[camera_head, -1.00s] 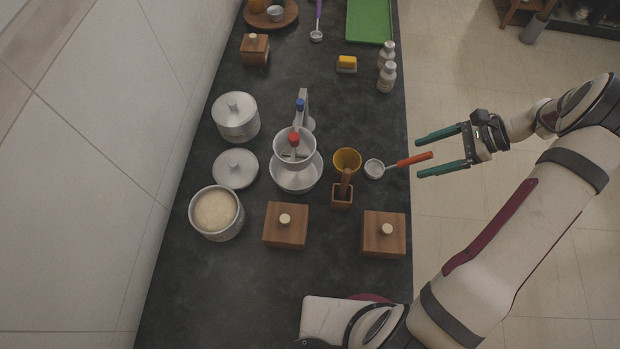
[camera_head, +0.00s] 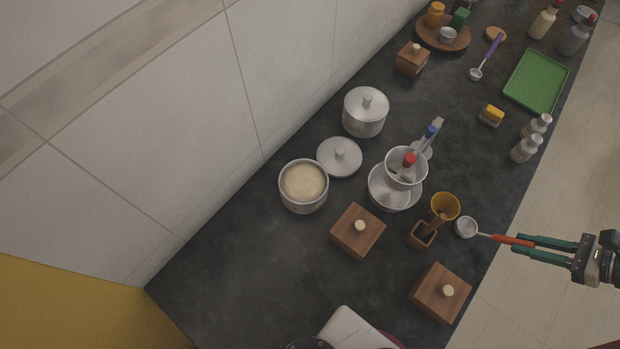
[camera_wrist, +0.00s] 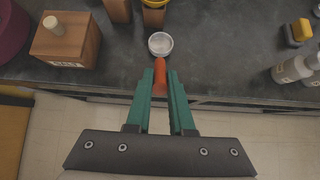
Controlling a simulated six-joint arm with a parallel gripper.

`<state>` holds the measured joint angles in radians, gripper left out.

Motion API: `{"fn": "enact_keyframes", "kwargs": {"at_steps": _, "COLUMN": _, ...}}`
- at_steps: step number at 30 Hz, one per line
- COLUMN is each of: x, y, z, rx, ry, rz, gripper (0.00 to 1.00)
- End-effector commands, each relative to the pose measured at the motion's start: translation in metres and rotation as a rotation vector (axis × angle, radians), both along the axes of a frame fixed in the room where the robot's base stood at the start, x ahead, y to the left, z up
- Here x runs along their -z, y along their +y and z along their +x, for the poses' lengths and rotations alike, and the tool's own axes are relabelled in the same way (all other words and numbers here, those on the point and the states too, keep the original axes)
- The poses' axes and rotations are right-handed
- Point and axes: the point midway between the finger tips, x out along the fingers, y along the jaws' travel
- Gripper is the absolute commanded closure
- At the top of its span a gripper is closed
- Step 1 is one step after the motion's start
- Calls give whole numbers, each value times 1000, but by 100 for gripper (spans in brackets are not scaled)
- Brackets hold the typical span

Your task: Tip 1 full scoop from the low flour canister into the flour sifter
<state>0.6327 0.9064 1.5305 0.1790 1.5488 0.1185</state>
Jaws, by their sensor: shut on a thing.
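The open low canister (camera_head: 303,188) holds pale flour and stands at the counter's left side. A steel sifter (camera_head: 405,168) with a red-topped part sits over a steel bowl (camera_head: 380,198) near the middle. A scoop with a round steel cup (camera_head: 466,227) and an orange-red handle (camera_head: 512,240) lies at the right edge. The cup looks empty and also shows in the wrist view (camera_wrist: 160,44). My gripper (camera_head: 520,245) is shut on the handle, its green fingers on either side of it in the wrist view (camera_wrist: 167,88).
A lidded steel canister (camera_head: 365,112) and a loose lid (camera_head: 340,157) stand behind the flour. Wooden boxes (camera_head: 358,231) (camera_head: 440,292) stand in front. A yellow cup (camera_head: 445,206) and a small wooden holder (camera_head: 422,234) are close to the scoop. White-capped bottles (camera_head: 526,148) stand at the right edge.

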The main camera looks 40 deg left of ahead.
Motion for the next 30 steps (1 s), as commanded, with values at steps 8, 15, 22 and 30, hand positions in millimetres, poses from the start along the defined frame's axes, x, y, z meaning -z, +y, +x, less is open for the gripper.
{"fn": "enact_keyframes", "kwargs": {"at_steps": 8, "x": -32, "y": 0, "z": 0, "rx": 1, "ry": -2, "rz": -1, "gripper": 100}}
{"fn": "enact_keyframes", "kwargs": {"at_steps": 15, "x": -58, "y": 0, "z": 0, "rx": 0, "ry": -1, "rz": -1, "gripper": 100}}
{"fn": "enact_keyframes", "kwargs": {"at_steps": 22, "x": -65, "y": 0, "z": 0, "rx": -1, "ry": -1, "rz": -1, "gripper": 100}}
{"fn": "enact_keyframes", "kwargs": {"at_steps": 30, "x": -65, "y": 0, "z": 0, "rx": -1, "ry": -1, "rz": -1, "gripper": 100}}
